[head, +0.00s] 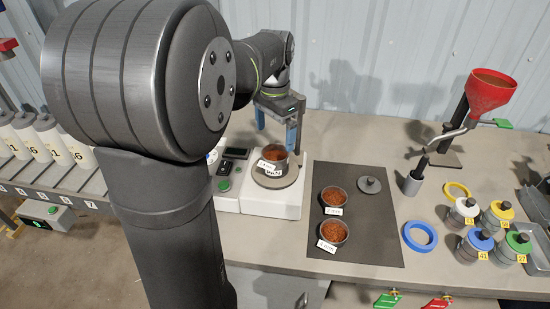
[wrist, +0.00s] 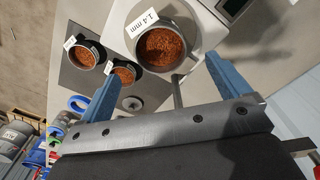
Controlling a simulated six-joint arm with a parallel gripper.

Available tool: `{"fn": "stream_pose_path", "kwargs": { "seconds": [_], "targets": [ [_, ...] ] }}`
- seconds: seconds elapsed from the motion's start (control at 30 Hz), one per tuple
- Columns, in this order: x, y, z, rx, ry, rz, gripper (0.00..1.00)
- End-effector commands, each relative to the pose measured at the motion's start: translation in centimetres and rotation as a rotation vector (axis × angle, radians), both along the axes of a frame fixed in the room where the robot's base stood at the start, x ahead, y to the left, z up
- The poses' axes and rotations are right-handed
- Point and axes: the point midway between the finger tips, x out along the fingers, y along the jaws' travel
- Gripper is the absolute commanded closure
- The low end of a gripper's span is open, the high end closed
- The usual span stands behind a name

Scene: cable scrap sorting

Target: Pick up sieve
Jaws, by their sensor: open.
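A round grey sieve (head: 276,156) full of red-brown granules sits on the round plate of a white scale. A white label on its side reads "1.4 mm" in the wrist view, where the sieve (wrist: 168,48) is at top centre. A grey rod (wrist: 178,92) runs from its near side toward my gripper, between the fingers. Two similar filled sieves, (head: 334,196) and (head: 333,231), stand on a dark mat. My gripper (head: 276,138) is open, with blue fingers pointing down just behind the sieve on the scale. It holds nothing; the fingers (wrist: 162,64) appear apart from the sieve.
The white scale (head: 285,207) has a display and buttons at left. The dark mat (head: 378,238) also holds a small grey lid (head: 369,185). A red funnel (head: 490,92) on a stand, coloured rings and several lidded jars are at right. Labelled white cylinders (head: 45,135) stand at left.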

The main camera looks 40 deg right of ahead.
Motion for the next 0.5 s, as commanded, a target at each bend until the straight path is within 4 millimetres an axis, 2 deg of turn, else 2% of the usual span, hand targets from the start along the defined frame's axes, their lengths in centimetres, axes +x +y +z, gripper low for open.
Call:
{"fn": "stream_pose_path", "kwargs": {
  "seconds": [0.17, 0.5],
  "targets": [
    [0.1, -0.2, 2.8, -0.004, -0.002, 0.249, 0.06],
    [-0.2, 0.2, 9.4, -0.004, -0.001, 0.896, 0.06]
  ]
}}
